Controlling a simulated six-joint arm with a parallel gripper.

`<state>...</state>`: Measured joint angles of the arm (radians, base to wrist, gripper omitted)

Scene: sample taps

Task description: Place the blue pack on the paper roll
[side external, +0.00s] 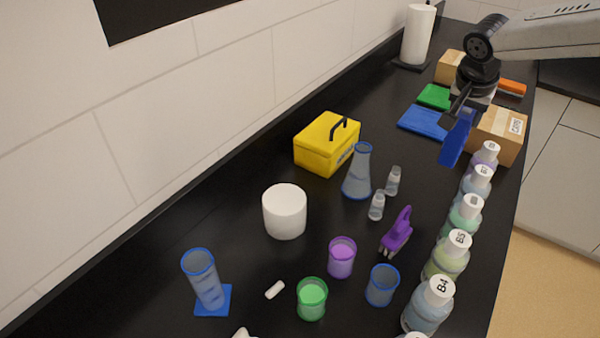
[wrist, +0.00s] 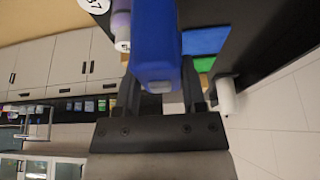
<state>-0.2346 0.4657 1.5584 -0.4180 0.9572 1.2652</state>
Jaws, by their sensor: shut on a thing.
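My gripper (side external: 460,112) is shut on a blue pack (side external: 455,145), which hangs tilted above the right part of the bench. In the wrist view the blue pack (wrist: 154,42) fills the space between the fingers (wrist: 158,88). A short, wide white cylinder (side external: 285,212) stands upright mid-bench, well to the left of my gripper and nearer the camera. A tall white paper roll (side external: 417,36) stands on a dark base at the far end; a white roll (wrist: 226,97) also shows in the wrist view. I cannot tell which the task's paper roll is.
A yellow box (side external: 327,143), a blue flask (side external: 358,172), small vials and coloured cups stand mid-bench. Labelled bottles (side external: 447,255) line the right edge. A cardboard box (side external: 496,134), a flat blue item (side external: 423,122) and a green one (side external: 434,96) lie near my gripper.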

